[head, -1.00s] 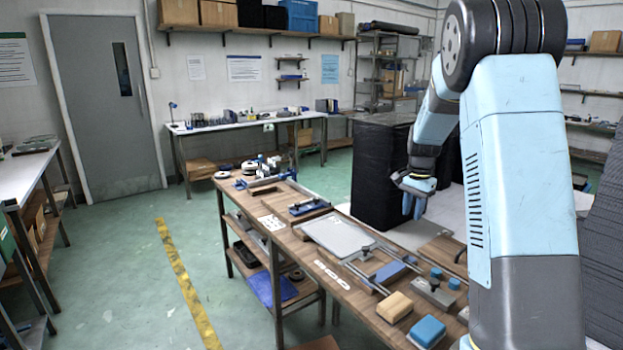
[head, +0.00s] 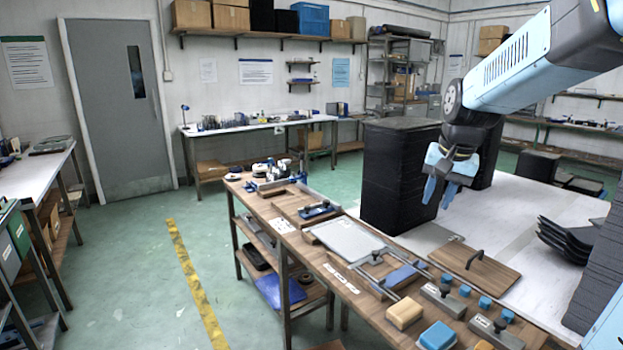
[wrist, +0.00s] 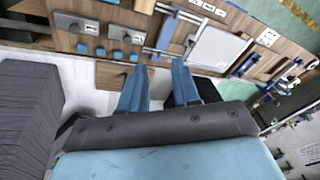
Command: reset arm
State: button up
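My gripper (head: 440,190) hangs above the white table, in front of the tall black stack of trays (head: 392,178) in the head view. Its two blue fingers point down and stand apart. In the wrist view my gripper (wrist: 160,88) shows a clear gap between the fingers, with nothing held in it. My arm reaches in from the upper right of the head view.
A wooden workbench (head: 345,288) holds a grey panel (head: 345,238), a yellow block (head: 404,313), a blue block (head: 437,336) and clamps. Black trays (head: 568,240) sit at right.

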jog(key=s+a+n+t, duration=0.1)
jog(key=s+n, duration=0.1)
jog(key=s, duration=0.7)
jog(key=s+a+n+t, duration=0.1)
jog(key=s+a+n, duration=0.1)
jog(key=s, duration=0.7)
jog(key=shift+s+a+r+n+h, duration=0.3)
jog(key=shift+s+r+n, duration=0.1)
jog(key=shift+n, duration=0.2)
